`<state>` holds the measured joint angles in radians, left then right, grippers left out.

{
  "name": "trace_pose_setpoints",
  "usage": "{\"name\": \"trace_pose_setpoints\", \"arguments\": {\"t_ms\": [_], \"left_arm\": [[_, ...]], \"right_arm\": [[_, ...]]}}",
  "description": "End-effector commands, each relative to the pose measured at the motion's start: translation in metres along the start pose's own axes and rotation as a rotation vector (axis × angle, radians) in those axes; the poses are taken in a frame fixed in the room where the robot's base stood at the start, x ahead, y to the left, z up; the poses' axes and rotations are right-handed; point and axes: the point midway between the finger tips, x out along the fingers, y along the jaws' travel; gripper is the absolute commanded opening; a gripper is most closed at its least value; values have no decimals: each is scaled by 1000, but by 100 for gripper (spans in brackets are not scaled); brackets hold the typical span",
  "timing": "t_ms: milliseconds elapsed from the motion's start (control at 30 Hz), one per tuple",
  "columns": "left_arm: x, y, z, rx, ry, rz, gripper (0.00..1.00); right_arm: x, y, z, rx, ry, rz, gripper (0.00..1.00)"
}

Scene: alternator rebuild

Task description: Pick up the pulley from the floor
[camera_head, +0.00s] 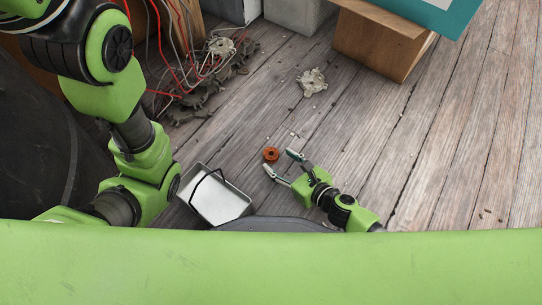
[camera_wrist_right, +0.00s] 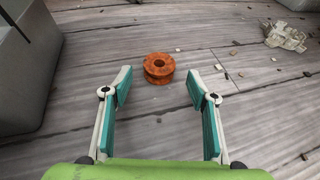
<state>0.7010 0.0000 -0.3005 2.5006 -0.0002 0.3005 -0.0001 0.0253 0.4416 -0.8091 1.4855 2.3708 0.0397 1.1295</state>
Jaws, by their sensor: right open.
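The pulley (camera_head: 271,154) is a small orange-brown grooved wheel lying on the wooden floor in the head view. It also shows in the right wrist view (camera_wrist_right: 158,68), flat side up with a hole in its middle. My right gripper (camera_head: 280,164) is open, its fingers pointing at the pulley. In the right wrist view the fingertips (camera_wrist_right: 160,86) stand to either side and just short of the pulley, with nothing between them. My left arm comes in at the left of the head view; its gripper cannot be made out.
A grey metal bin (camera_head: 216,197) with a black handle stands left of the right gripper. A pale metal casting (camera_head: 312,82) lies farther off. Cables and a dark chain-like part (camera_head: 205,98) lie at upper left. Floor to the right is mostly clear.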

Motion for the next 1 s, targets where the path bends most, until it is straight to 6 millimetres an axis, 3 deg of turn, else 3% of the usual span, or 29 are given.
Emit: {"name": "trace_pose_setpoints", "arguments": {"t_ms": [33, 233, 567, 733, 767, 1000], "left_arm": [[-11, 2, -4, 0, 0, 0, 82], [-25, 5, -9, 0, 0, 1, 82], [-25, 5, -9, 0, 0, 1, 82], [-25, 5, -8, 0, -1, 0, 82], [-25, 5, -8, 0, -1, 0, 82], [-25, 5, -8, 0, -1, 0, 82]], "right_arm": [[10, 0, -1, -5, -5, 1, 53], [33, 1, 0, -2, -2, 0, 53], [37, 2, 3, 0, 0, 0, 53], [36, 2, 3, 0, 0, 0, 12], [36, 2, 3, 0, 0, 0, 7], [36, 2, 4, 0, -2, 0, 7]]}}
